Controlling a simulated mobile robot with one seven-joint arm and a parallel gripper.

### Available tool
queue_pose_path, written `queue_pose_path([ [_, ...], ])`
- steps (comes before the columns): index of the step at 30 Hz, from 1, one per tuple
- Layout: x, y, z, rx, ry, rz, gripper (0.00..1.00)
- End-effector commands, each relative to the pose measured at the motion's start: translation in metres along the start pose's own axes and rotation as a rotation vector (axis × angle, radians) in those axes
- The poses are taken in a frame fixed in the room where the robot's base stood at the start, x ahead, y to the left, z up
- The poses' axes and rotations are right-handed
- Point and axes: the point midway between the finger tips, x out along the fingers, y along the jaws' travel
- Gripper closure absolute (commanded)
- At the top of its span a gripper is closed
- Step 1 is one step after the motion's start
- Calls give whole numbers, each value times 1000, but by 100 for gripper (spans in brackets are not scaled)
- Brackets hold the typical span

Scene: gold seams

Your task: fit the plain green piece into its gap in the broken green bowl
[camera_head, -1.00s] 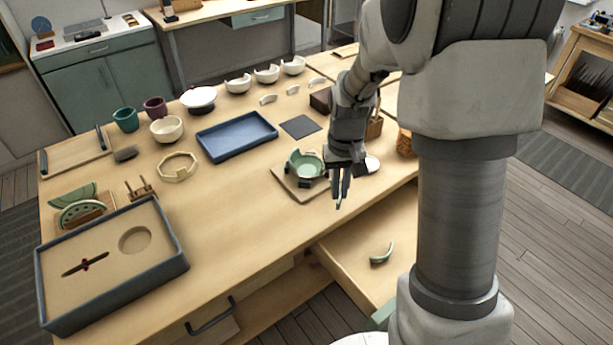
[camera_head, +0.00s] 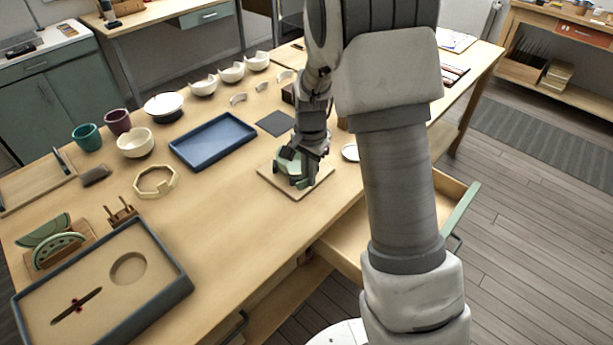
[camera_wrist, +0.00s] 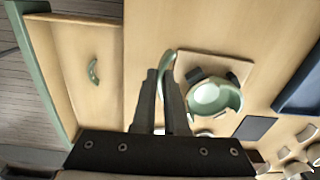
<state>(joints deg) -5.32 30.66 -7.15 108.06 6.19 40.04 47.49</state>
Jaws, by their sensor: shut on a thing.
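The broken green bowl (camera_wrist: 212,96) shows in the wrist view on a square wooden board (camera_wrist: 190,61), with dark blocks at its rim. In the head view the bowl (camera_head: 284,167) is partly hidden by my gripper (camera_head: 303,172), which is low over the board. In the wrist view my gripper (camera_wrist: 160,76) is shut on a curved green piece (camera_wrist: 167,62), beside the bowl and apart from it in the picture. I cannot see its whole face. Another curved green piece (camera_wrist: 93,70) lies in the open drawer.
The open drawer (camera_head: 455,205) juts from the table front. A blue tray (camera_head: 213,140) and a dark mat (camera_head: 276,123) lie behind the board. A small white dish (camera_head: 350,152) is to its right.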

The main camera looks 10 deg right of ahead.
Motion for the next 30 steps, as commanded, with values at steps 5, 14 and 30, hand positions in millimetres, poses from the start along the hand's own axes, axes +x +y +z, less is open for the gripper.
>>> queue_pose_path([
  [5, 19, -12, -10, 302, 6, -8, 100],
  [14, 32, -21, -18, 566, 8, -16, 100],
  [30, 36, -45, -34, 580, 9, -17, 100],
])
